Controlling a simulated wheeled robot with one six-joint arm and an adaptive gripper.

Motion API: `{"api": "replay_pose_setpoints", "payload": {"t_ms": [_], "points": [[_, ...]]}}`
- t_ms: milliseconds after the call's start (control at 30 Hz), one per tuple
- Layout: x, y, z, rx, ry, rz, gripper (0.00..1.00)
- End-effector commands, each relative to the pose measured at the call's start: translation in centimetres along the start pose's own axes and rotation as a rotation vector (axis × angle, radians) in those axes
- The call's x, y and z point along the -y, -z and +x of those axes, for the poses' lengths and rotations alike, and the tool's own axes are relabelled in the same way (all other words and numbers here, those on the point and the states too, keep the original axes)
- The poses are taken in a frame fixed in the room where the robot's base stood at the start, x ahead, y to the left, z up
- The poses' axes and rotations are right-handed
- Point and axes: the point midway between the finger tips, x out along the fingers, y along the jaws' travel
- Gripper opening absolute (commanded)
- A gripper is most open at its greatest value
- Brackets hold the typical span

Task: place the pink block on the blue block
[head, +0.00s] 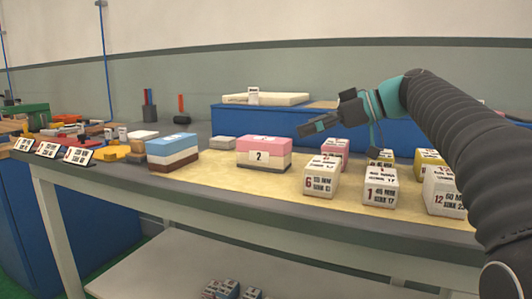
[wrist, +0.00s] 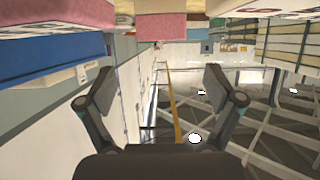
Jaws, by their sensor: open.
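A pink block (head: 264,142) forms the top of a stack with a white layer under it, with a label "2" on its front, on the tan mat. A blue block (head: 172,138) tops another stack to its left, over white and brown layers. A smaller pink-topped block (head: 335,146) stands behind the numbered white blocks. My gripper (head: 308,129) is in the air above and right of the "2" stack, empty. In the wrist view my gripper (wrist: 160,82) has its fingers spread apart with nothing between them. Pink (wrist: 161,27) and blue (wrist: 55,55) surfaces show at the top there; which blocks they belong to is unclear.
Several numbered white blocks (head: 380,187) stand on the right of the mat (head: 222,172). A small grey block (head: 223,142) lies between the two stacks. Black label cards (head: 47,150) and small parts crowd the left.

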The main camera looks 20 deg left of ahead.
Motion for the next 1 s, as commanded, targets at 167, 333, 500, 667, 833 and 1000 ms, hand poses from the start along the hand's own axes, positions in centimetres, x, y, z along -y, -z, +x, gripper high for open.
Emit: {"api": "replay_pose_setpoints", "payload": {"t_ms": [167,333,500,667,833,1000], "points": [[0.1,0.0,3.6,0.0,0.004,0.0,0.92],[0.1,0.1,5.8,0.0,0.005,-0.001,0.92],[0.1,0.1,6.7,0.0,0.004,-0.001,0.92],[0.3,0.3,7.8,0.0,0.007,-0.001,0.92],[0.4,0.7,10.2,0.001,0.008,-0.001,0.92],[0.3,0.7,11.8,0.001,0.006,-0.001,0.92]]}}
